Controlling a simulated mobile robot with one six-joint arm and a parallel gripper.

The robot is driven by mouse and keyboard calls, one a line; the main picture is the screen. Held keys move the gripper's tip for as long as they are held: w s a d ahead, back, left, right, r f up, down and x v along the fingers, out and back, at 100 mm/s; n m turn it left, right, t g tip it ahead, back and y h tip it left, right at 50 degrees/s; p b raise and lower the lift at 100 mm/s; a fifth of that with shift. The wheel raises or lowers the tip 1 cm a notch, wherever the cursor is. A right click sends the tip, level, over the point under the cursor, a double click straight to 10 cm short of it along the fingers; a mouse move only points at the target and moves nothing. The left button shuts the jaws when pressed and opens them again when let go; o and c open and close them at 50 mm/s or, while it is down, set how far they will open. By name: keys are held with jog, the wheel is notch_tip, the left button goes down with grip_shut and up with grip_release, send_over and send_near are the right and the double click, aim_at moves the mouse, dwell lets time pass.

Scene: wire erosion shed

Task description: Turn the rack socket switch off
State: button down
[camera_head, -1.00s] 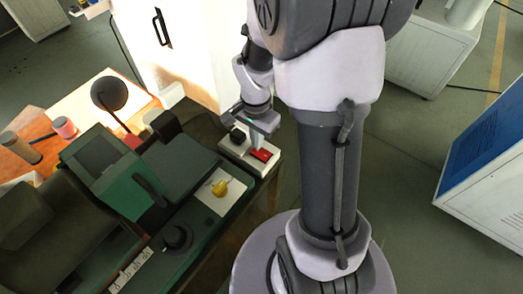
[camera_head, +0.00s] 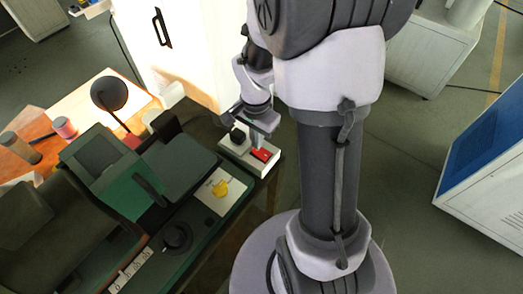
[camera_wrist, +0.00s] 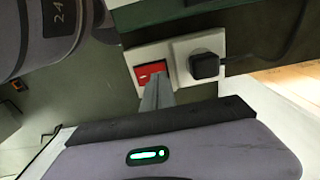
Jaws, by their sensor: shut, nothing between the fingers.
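The rack socket (camera_head: 237,153) is a white double plate at the corner of the dark bench. It carries a red switch (camera_head: 261,154) on its right side and a black plug (camera_head: 237,136) on its left. In the wrist view the red switch (camera_wrist: 151,71) sits left of the black plug (camera_wrist: 205,66) on the white plate (camera_wrist: 183,55). My gripper (camera_wrist: 158,88) is shut and empty, with its fingertips at the lower edge of the red switch. I cannot tell whether they touch it. In the head view my gripper (camera_head: 257,138) is over the socket, partly hiding it.
A green machine (camera_head: 130,182) stands on the bench to the left, with a yellow knob (camera_head: 221,188) on a white plate near the socket. A white cabinet (camera_head: 190,45) rises behind. A black cable leaves the plug in the wrist view. Open floor lies to the right.

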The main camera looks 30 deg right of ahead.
jog(key=shift+f+b, duration=0.8)
jog(key=shift+f, duration=0.1)
jog(key=shift+r, duration=0.1)
notch_tip(320, 180, up, 7)
jog(key=p, duration=0.5)
dwell(0.5)
